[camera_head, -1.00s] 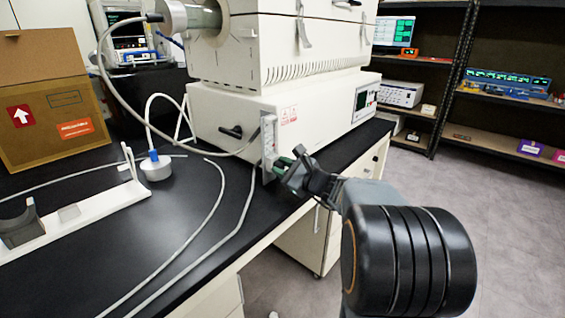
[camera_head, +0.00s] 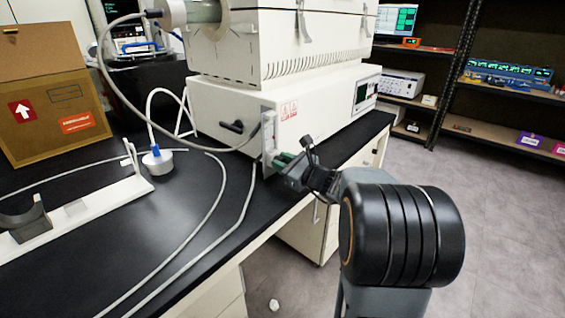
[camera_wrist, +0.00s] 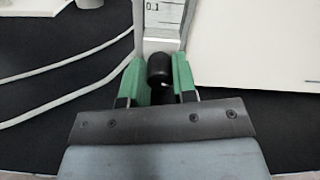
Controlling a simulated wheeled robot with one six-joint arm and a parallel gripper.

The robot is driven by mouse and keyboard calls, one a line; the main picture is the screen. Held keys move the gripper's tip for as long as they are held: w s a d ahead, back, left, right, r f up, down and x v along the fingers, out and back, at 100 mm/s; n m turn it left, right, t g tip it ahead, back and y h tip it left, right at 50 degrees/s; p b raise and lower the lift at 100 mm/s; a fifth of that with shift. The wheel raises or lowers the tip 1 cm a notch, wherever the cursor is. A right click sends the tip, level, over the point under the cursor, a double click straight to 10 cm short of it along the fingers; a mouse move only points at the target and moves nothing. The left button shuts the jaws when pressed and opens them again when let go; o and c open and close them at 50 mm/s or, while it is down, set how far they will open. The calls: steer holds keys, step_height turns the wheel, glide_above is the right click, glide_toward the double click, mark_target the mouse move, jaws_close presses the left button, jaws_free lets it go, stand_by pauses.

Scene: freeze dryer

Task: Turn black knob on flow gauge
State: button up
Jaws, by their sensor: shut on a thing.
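The flow gauge (camera_head: 268,140) is a narrow upright white panel on the front of the white machine. In the wrist view its lower end (camera_wrist: 163,22) shows a scale marked 0.1. The black knob (camera_wrist: 159,68) sits at the gauge's foot, between the green fingers of my gripper (camera_wrist: 160,80). My gripper is shut on the knob, with a finger on each side. In the head view my gripper (camera_head: 284,160) reaches the gauge's lower end from the right, and the knob is hidden there.
The white machine (camera_head: 290,110) stands on a black bench top (camera_head: 185,220). Pale hoses (camera_head: 222,190) run over the bench to the left. A cardboard box (camera_head: 55,110) and a white stand (camera_head: 90,210) are at the left.

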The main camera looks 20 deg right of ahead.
steer(key=o, duration=0.9)
steer(key=shift+o, duration=0.2)
steer(key=shift+s, duration=0.1)
steer(key=p+v, duration=0.2)
steer(key=v, duration=1.1)
steer(key=shift+s+d, duration=0.15)
steer(key=shift+s, duration=0.15)
steer(key=s+a+r+n+g+p, duration=0.3)
steer(key=a+n+g+p, duration=0.3)
steer(key=a+n, duration=0.15)
steer(key=s+a+r+n+g+p, duration=0.2)
steer(key=a+r+n+g+p, duration=0.1)
steer(key=a+n+g+p, duration=0.35)
steer(key=s+a+r+n+h+p, duration=0.2)
steer(key=s+r+n+h+p, duration=0.3)
steer(key=n, duration=0.9)
step_height(320, 180, up, 4)
steer(key=h+p, duration=0.2)
steer(key=p, duration=0.4)
steer(key=shift+a+h, duration=0.25)
steer(key=shift+h, duration=0.05)
